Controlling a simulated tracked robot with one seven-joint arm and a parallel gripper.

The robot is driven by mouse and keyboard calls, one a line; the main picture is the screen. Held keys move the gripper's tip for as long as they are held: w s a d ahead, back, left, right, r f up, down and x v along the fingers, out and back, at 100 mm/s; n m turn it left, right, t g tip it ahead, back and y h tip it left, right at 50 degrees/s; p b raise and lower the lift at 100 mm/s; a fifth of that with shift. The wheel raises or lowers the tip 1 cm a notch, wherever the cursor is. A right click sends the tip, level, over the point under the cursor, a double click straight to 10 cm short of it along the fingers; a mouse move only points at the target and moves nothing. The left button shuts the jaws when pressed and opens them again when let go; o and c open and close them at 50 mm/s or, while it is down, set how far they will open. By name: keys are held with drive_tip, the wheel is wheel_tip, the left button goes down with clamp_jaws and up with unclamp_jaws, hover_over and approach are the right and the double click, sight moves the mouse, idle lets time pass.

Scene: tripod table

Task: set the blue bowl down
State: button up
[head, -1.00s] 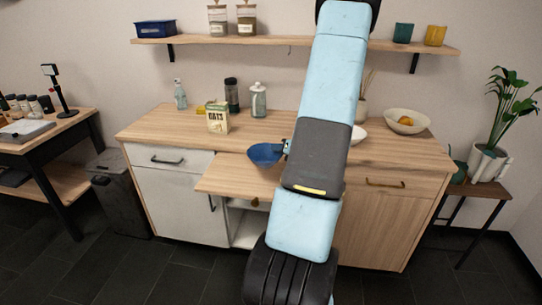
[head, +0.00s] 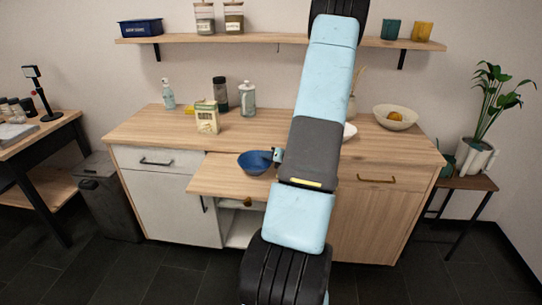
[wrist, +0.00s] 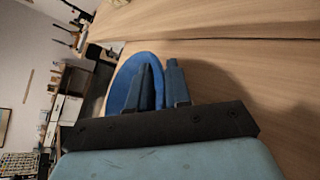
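The blue bowl (head: 254,163) is upright over the pull-out wooden board (head: 214,183) at the front of the counter. It looks very low, at or close to the board's surface; I cannot tell for sure whether it touches. My gripper (head: 277,155) is at the bowl's right side. In the wrist view the bowl (wrist: 122,84) shows behind and left of the fingers, with its rim between the two fingertips (wrist: 160,75). The fingers look shut on the rim. My arm hides part of the board to the right.
An oats box (head: 207,117), a spray bottle (head: 168,96), a dark bottle (head: 219,93) and a pale dispenser (head: 247,99) stand at the counter's back. A cream bowl (head: 395,117) with an orange fruit is at the right. The board left of the bowl is clear.

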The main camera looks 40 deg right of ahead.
drive_tip(key=o, duration=0.4)
drive_tip(key=shift+r, duration=0.1)
drive_tip(key=v, duration=1.2)
drive_tip(key=w+a+r+n+g+y, duration=0.1)
drive_tip(key=a+r+n+g+y, duration=0.15)
drive_tip(key=a+r+n, duration=0.4)
drive_tip(key=w+a+r+n+g+y, duration=0.1)
drive_tip(key=a+r+n+g+y, duration=0.15)
drive_tip(key=a+n, duration=0.75)
drive_tip(key=w+a+r+n+g+y, duration=0.1)
drive_tip(key=a+r+n+g+y, duration=0.15)
drive_tip(key=a+r+n, duration=0.6)
drive_tip(key=s+a+r+n+h, duration=0.8)
drive_tip(key=s+a+n, duration=0.3)
drive_tip(key=n, duration=0.7)
drive_tip(key=shift+s+a+r+g, duration=0.15)
drive_tip(key=shift+s+r+g, duration=0.3)
drive_tip(key=shift+s+r, duration=0.55)
drive_tip(key=shift+s+f+h, duration=0.1)
drive_tip(key=shift+f+h, duration=0.05)
drive_tip(key=shift+h, duration=0.1)
